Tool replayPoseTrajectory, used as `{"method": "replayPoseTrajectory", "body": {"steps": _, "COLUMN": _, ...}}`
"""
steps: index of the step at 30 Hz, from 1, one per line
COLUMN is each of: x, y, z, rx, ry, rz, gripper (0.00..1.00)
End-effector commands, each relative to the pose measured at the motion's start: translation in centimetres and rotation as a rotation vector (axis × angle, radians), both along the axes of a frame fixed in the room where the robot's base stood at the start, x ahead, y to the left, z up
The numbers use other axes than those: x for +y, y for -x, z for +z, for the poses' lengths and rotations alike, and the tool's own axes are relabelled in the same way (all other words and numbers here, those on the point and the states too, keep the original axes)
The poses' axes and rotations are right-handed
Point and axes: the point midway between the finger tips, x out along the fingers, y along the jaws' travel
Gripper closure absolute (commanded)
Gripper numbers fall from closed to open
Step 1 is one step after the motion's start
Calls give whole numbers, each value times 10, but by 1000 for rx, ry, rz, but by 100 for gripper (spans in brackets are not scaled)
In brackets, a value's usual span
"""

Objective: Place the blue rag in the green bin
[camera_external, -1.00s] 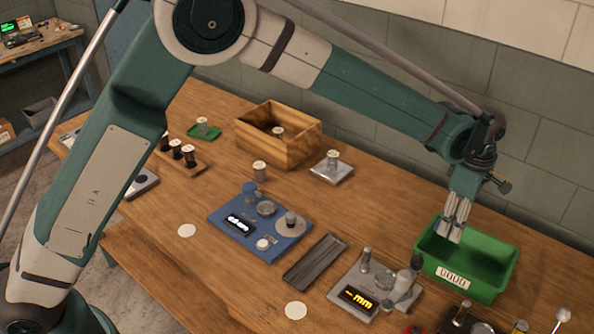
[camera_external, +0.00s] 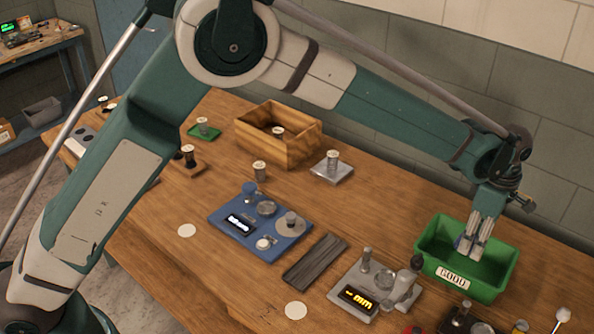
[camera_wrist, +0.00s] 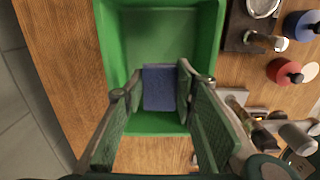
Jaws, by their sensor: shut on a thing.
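The green bin (camera_external: 483,285), with a "GOOD" label on its front, stands at the right of the workbench. My gripper (camera_external: 469,250) points down with its fingertips inside the bin's outline in the external view. In the wrist view the blue rag (camera_wrist: 159,88) shows as a flat blue patch between the fingers of my gripper (camera_wrist: 158,80), shut on it, with the green bin (camera_wrist: 158,20) around and below it. In the external view the rag is mostly hidden by the fingers. I cannot tell whether it touches the bin floor.
A grey gauge block (camera_external: 375,290) with a yellow display stands just left of the bin. A dark grey tray (camera_external: 315,262), a blue gauge unit (camera_external: 262,228) and a wooden box (camera_external: 278,152) are further left. The wall is behind the bin.

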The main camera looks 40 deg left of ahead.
Motion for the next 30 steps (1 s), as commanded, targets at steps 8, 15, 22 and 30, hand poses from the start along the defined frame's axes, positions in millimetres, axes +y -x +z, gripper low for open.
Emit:
{"method": "replayPoseTrajectory", "body": {"steps": 8, "x": 0, "y": 0, "z": -38, "rx": 0, "ry": 0, "rz": 0, "gripper": 80}}
{"method": "replayPoseTrajectory", "body": {"steps": 15, "x": 0, "y": 0, "z": -47, "rx": 0, "ry": 0, "rz": 0, "gripper": 80}}
{"method": "replayPoseTrajectory", "body": {"steps": 22, "x": 0, "y": 0, "z": -47, "rx": 0, "ry": 0, "rz": 0, "gripper": 80}}
{"method": "replayPoseTrajectory", "body": {"steps": 30, "x": 0, "y": 0, "z": -69, "rx": 0, "ry": 0, "rz": 0, "gripper": 80}}
